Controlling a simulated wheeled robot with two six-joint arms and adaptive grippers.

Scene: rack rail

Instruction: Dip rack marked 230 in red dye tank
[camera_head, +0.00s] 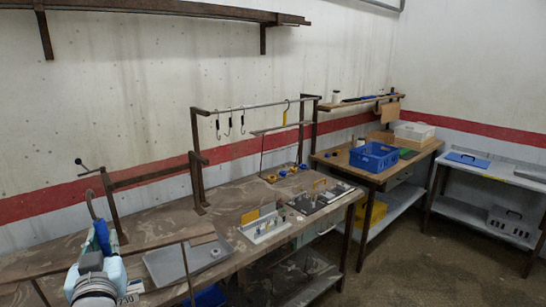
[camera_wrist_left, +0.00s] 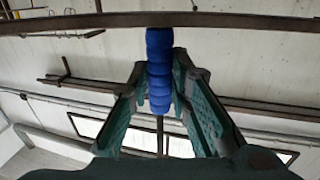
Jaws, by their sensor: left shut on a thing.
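My left gripper (camera_head: 103,240) is at the lower left of the head view, shut on a blue ribbed grip. In the left wrist view the blue grip (camera_wrist_left: 159,70) stands between the two teal fingers (camera_wrist_left: 159,95). A brown bar (camera_head: 165,241) with a thin rod hanging down seems to belong to the held rack; a bar also crosses the top of the wrist view (camera_wrist_left: 240,20). A white tag (camera_head: 127,299), which seems to read 230, shows beside my wrist. I cannot make out a red dye tank. My right gripper is out of view.
A grey tray (camera_head: 165,269) lies on the workbench (camera_head: 235,190) under the bar. A metal rail (camera_head: 250,105) carries several hooks and a hanging rack with a yellow grip (camera_head: 285,117). A white tray (camera_head: 263,231) and a blue crate (camera_head: 374,157) stand farther right.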

